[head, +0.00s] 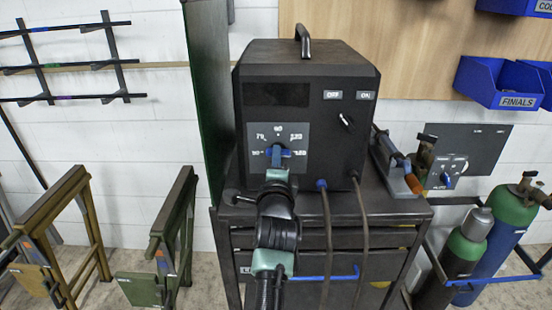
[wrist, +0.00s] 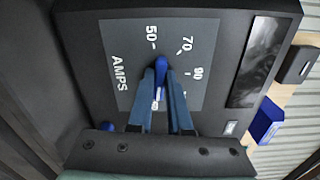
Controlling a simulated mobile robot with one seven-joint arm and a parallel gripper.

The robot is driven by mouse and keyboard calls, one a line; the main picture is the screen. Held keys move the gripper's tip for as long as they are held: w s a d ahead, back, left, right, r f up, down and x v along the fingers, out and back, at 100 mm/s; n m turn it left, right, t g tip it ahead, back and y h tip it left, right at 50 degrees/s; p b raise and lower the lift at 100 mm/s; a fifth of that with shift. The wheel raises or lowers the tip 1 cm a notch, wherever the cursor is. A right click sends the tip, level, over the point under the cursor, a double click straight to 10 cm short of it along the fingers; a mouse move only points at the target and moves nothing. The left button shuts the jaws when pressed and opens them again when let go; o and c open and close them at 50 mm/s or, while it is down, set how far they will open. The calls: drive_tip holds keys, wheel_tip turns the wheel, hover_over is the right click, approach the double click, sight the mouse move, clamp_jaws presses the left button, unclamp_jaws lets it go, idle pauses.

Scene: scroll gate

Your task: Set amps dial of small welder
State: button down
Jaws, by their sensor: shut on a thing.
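The small welder (head: 340,130) is a black box with a handle, standing on a dark cart. Its grey amps plate (head: 302,158) is at the front left, with numbers in an arc around a blue dial knob (head: 276,151). In the wrist view the plate (wrist: 118,60) reads AMPS, 50, 70 and 90. My gripper (wrist: 161,80) is shut on the blue knob (wrist: 161,64), one finger on each side. The knob's visible end seems to lie between 50 and 70, nearer 50. The fingers hide the rest of the knob and the lower plate.
A switch (head: 346,120) marked OFF and ON sits right of the dial. Two cables hang from the welder's front. A dark green panel (head: 205,100) stands close on the left. A torch (head: 395,160) and gas bottles (head: 465,245) are on the right, sawhorses (head: 170,240) on the left.

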drive_tip(key=shift+d+f+n+b, duration=0.1)
drive_tip(key=shift+d+n+b, duration=0.05)
drive_tip(key=shift+n, duration=4.65)
drive_tip(key=shift+d+f+n+b, duration=0.1)
drive_tip(key=shift+d+n, duration=0.05)
drive_tip(key=shift+n, duration=4.65)
drive_tip(key=shift+d+n+b, duration=0.15)
drive_tip(key=shift+n, duration=4.65)
drive_tip(key=c, duration=0.8)
unclamp_jaws()
drive_tip(key=shift+c, duration=0.2)
